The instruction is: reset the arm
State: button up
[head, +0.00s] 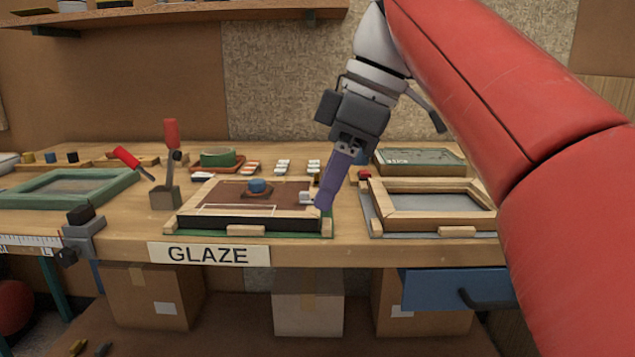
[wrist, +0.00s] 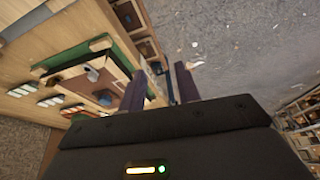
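My gripper (head: 322,202) has purple fingers and hangs down over the right end of the framed panel (head: 225,222) behind the GLAZE label. In the head view the fingers overlap each other, and their tips are close to the frame's right side; I cannot tell if they touch it. In the wrist view the two fingers (wrist: 163,72) stand apart, with a gap and nothing held between them. A small pale piece (head: 306,197) lies just left of the fingertips. A blue knob (head: 258,186) sits on the panel.
An empty wooden frame (head: 430,214) lies to the right, a grey-panelled frame (head: 420,156) behind it. The blue drawer (head: 455,288) is below. A shelf (head: 180,14) hangs above.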

jog(key=s+d+f+m+t+h, duration=0.1)
jog(key=s+d+f+m, duration=0.2)
jog(key=f, duration=0.6)
jog(key=s+d+f+m+t+h, duration=0.1)
jog(key=s+d+f+m+t, duration=0.1)
jog(key=s+d+f+m, duration=0.2)
jog(key=s+d+f+m+t+h, duration=0.2)
jog(key=d+f+m, duration=0.4)
jog(key=f, duration=1)
jog(key=s+m, duration=0.1)
jog(key=m, duration=0.2)
jog(key=shift+s+d+f+m, duration=0.15)
jog(key=shift+s+d+m, duration=0.05)
jog(key=shift+d+m, duration=0.2)
